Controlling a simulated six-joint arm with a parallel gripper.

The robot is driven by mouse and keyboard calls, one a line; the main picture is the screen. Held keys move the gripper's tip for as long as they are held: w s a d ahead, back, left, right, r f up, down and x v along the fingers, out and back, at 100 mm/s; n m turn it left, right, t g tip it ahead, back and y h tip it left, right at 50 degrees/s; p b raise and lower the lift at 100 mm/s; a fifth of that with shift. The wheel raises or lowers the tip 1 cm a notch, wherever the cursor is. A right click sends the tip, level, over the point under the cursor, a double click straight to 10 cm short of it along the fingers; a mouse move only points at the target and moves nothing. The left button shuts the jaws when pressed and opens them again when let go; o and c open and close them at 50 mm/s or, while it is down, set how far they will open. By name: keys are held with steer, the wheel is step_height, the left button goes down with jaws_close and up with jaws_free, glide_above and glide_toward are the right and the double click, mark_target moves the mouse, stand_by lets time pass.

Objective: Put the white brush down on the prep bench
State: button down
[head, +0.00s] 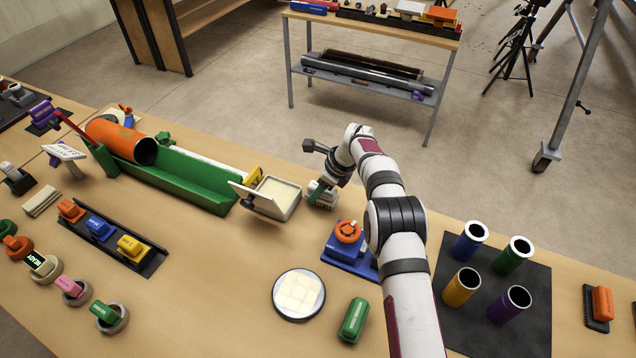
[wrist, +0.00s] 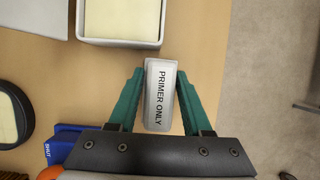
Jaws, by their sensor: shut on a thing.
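The white brush (wrist: 158,95), a pale block labelled "PRIMER ONLY", sits between the two teal fingers of my gripper (head: 320,191) in the wrist view. My gripper is shut on it. In the head view the brush's white part (head: 322,203) shows low under the gripper, close to the surface of the wooden bench (head: 235,265), just right of an open tray of cream material (head: 275,197). I cannot tell whether the brush touches the bench. The bench's edge and the grey floor lie close to the right of the brush in the wrist view.
A blue stand with an orange knob (head: 348,233) is close by in front. A round dish (head: 299,295) and a green block (head: 353,320) lie nearer. A green trough (head: 180,175) is left. Several coloured tubes stand on a dark mat (head: 530,320) at right.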

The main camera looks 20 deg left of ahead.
steer(key=shift+f, duration=0.25)
stand_by(0.5)
jaws_free()
steer(key=shift+r, duration=3.5)
